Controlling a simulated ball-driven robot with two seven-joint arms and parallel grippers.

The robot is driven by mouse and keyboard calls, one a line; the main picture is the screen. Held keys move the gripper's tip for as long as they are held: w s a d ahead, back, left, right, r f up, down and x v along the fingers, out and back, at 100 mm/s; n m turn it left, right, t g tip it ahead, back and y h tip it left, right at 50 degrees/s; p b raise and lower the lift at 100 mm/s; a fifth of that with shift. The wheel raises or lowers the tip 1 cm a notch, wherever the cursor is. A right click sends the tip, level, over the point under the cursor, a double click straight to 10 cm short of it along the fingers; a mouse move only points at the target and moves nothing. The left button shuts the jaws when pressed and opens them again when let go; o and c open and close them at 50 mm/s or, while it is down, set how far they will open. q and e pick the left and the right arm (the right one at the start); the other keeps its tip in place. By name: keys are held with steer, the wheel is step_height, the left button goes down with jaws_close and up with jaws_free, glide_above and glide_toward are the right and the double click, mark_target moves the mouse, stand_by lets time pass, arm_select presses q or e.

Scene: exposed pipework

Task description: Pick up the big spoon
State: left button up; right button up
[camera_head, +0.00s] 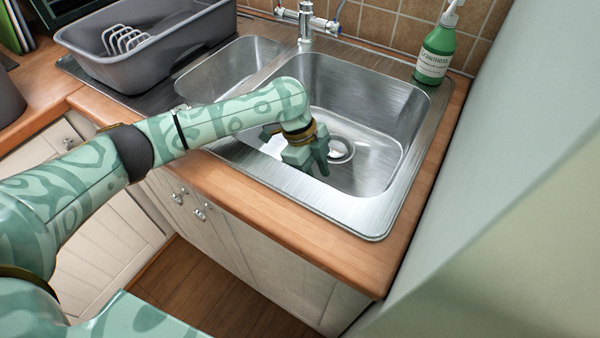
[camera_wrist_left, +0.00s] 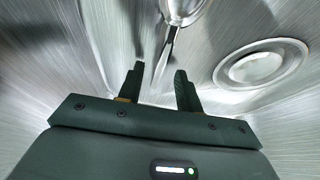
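The big spoon (camera_wrist_left: 169,42) is shiny metal and shows at the top of the left wrist view. Its bowl is cut by the top edge, and its handle runs down toward the gap between my left fingertips. My left gripper (camera_wrist_left: 159,72) is open, with its two dark fingers apart on either side of the handle's line. I cannot tell if the handle is between the fingers or just beyond them. In the head view, my left gripper (camera_head: 316,166) reaches down into the right sink basin (camera_head: 365,110). I cannot make out the spoon clearly there. My right gripper is not in view.
The basin's round drain (camera_wrist_left: 262,65) lies to the right of my fingers. A faucet (camera_head: 305,25) stands behind the sink, and a green soap bottle (camera_head: 436,55) at its back right corner. A grey dish tub (camera_head: 150,45) sits at left. A pale wall (camera_head: 520,150) borders the right.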

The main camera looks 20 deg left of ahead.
arm_select(q)
steer(key=shift+d+f, duration=0.1)
steer(key=shift+f, duration=0.05)
steer(key=shift+f, duration=0.1)
steer(key=shift+c, duration=0.3)
jaws_close()
